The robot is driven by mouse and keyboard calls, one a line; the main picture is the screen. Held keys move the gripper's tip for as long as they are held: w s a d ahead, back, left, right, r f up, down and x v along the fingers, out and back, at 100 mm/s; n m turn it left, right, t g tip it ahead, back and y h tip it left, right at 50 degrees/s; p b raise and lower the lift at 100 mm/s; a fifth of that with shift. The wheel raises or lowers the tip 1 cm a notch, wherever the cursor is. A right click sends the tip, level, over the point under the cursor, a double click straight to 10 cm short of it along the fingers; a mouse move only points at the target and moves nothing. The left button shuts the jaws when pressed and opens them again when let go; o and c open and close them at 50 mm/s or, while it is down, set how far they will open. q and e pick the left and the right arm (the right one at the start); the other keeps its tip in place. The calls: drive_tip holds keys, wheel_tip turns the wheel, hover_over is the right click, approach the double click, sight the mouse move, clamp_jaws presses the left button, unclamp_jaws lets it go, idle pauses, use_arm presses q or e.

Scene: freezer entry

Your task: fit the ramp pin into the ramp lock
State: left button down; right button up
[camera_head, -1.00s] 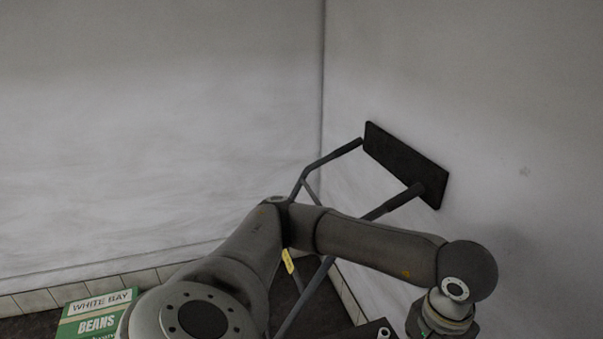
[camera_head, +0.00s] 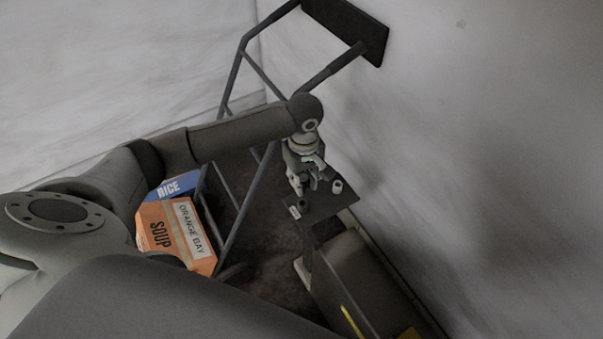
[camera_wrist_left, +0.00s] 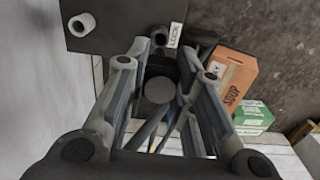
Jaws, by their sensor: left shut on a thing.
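My left gripper (camera_head: 308,182) is just above a dark plate (camera_head: 322,205) that carries a white label. In the left wrist view this plate (camera_wrist_left: 112,40) is at the top left and its label (camera_wrist_left: 175,34) reads "LOCK". A dark round collar (camera_head: 303,207) sits beside the label; I take it for the ramp lock. A pale open tube (camera_head: 337,186) stands on the plate, apart from the collar. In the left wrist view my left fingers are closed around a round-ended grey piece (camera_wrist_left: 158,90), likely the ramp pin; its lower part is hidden. My right gripper is not in view.
A cart frame (camera_head: 243,215) with a dark panel (camera_head: 348,22) stands behind and left of the plate. An orange soup box (camera_head: 160,235) and a blue rice box (camera_head: 172,187) are on its left. A pale wall rises close on the right.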

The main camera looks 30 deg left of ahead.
use_arm(q)
drive_tip(key=shift+a+f, duration=0.1)
drive_tip(key=shift+f, duration=0.15)
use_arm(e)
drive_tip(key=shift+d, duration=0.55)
use_arm(q)
drive_tip(key=shift+f, duration=0.1)
drive_tip(key=shift+f+b, duration=0.15)
drive_tip(key=shift+b, duration=0.35)
wheel_tip(320, 180, down, 3)
drive_tip(key=b, duration=0.3)
drive_tip(key=shift+f, duration=0.2)
drive_tip(key=shift+f+b, duration=0.15)
drive_tip(key=shift+b, duration=0.25)
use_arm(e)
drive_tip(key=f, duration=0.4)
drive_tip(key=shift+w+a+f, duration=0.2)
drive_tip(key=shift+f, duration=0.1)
use_arm(q)
drive_tip(key=shift+b, duration=0.8)
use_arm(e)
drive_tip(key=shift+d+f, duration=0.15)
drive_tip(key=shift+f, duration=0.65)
